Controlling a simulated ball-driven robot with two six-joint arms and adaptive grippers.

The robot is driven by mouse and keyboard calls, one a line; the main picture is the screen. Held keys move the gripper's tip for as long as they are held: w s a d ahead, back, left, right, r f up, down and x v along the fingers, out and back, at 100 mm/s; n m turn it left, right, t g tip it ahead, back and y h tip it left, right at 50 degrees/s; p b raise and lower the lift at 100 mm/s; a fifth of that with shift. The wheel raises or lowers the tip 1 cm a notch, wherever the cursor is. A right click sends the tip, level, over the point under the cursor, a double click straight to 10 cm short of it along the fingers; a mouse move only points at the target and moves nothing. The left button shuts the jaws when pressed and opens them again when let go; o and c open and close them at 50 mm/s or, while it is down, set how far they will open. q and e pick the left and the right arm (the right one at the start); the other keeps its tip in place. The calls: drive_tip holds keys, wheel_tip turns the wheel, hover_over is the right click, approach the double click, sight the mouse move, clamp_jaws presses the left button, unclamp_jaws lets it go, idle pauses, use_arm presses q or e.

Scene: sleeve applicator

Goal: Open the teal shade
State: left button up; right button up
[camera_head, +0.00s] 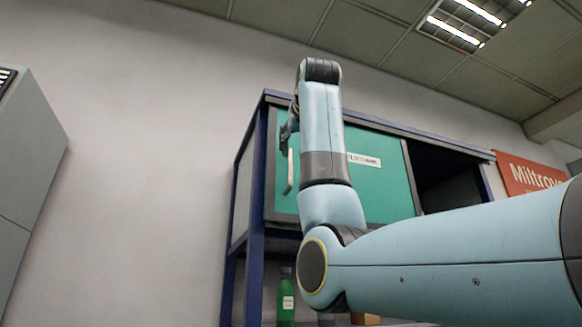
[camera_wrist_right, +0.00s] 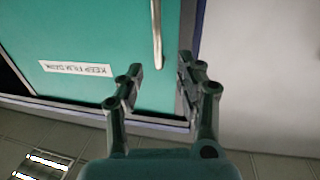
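The teal shade (camera_head: 385,180) is a flat panel with a white label, set in a blue-framed cabinet. A pale upright handle (camera_head: 289,172) is near its left edge. My right arm crosses in front and hides part of the panel. My right gripper (camera_head: 287,128) is at the panel's upper left, partly hidden by my wrist. In the right wrist view the teal shade (camera_wrist_right: 75,35) appears upside down. There my right gripper (camera_wrist_right: 160,72) is open, and the end of the handle (camera_wrist_right: 157,35) shows between its fingertips. I cannot tell the depth gap. My left gripper is out of view.
A dark opening (camera_head: 445,182) lies right of the teal panel inside the cabinet frame (camera_head: 254,215). A green bottle (camera_head: 286,300) stands below. A grey cabinet (camera_head: 28,160) is at far left, with bare wall between. A red sign (camera_head: 532,175) is at right.

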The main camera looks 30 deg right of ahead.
sight(291, 160)
drive_tip(key=p+x, duration=0.1)
drive_tip(key=x, duration=0.2)
drive_tip(key=r+p+x, duration=0.1)
drive_tip(key=p+x, duration=0.1)
drive_tip(key=x, duration=0.1)
drive_tip(key=p+x, duration=0.1)
drive_tip(key=x, duration=0.2)
drive_tip(key=shift+w+d+r+p, duration=0.15)
drive_tip(key=shift+w+d+p, duration=0.05)
drive_tip(key=shift+d+p, duration=0.1)
drive_tip(key=shift+w+d, duration=0.15)
drive_tip(key=shift+w, duration=0.25)
drive_tip(key=shift+c, duration=0.4)
clamp_jaws()
drive_tip(key=shift+w+f, duration=0.1)
drive_tip(key=shift+f, duration=0.1)
